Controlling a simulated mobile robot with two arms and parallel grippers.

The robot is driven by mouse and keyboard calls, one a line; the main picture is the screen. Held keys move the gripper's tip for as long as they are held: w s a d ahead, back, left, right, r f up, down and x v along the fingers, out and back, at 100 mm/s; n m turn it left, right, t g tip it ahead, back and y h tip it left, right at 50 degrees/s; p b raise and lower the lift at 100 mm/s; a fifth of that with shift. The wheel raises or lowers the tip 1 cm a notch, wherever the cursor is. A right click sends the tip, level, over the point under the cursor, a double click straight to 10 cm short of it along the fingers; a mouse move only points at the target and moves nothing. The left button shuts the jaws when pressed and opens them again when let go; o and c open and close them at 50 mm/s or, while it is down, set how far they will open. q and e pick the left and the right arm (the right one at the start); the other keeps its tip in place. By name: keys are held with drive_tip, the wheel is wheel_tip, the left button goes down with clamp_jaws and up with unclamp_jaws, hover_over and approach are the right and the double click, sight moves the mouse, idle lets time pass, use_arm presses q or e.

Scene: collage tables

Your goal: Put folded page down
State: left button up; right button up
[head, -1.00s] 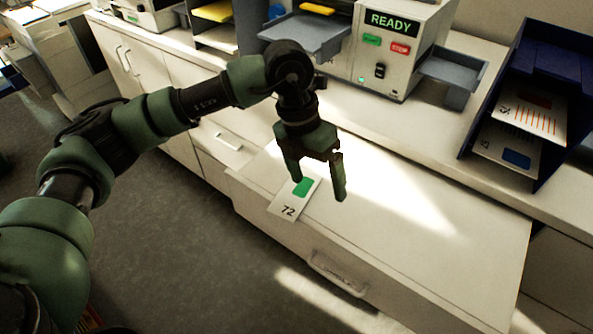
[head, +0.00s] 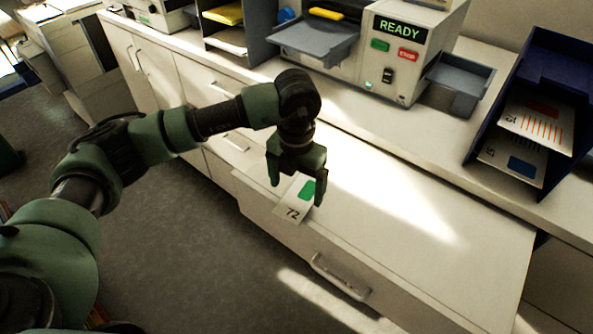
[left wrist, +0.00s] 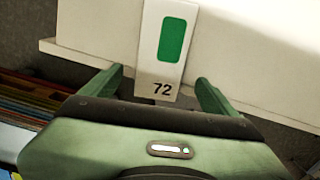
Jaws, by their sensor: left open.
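The folded page (head: 293,207) is white with a green block and the number 72. It lies on the pale pull-out surface (head: 400,240), near its left front edge, with its numbered end at or just over that edge. My left gripper (head: 296,194) is open, pointing down over the page, with one finger on each side of it. In the left wrist view the page (left wrist: 168,55) shows between the two open fingers (left wrist: 160,90), and nothing is seen gripped. My right gripper is not in view.
A machine with a READY display (head: 396,27) and grey trays stands on the counter behind. A dark blue rack (head: 550,65) with printed pages is at the right. The pull-out surface right of the page is bare. A drawer handle (head: 338,277) sticks out below.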

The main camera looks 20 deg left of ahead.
sight(296, 202)
use_arm(q)
drive_tip(key=shift+f+p, duration=0.3)
drive_tip(key=shift+f, duration=1.4)
drive_tip(key=c, duration=1.4)
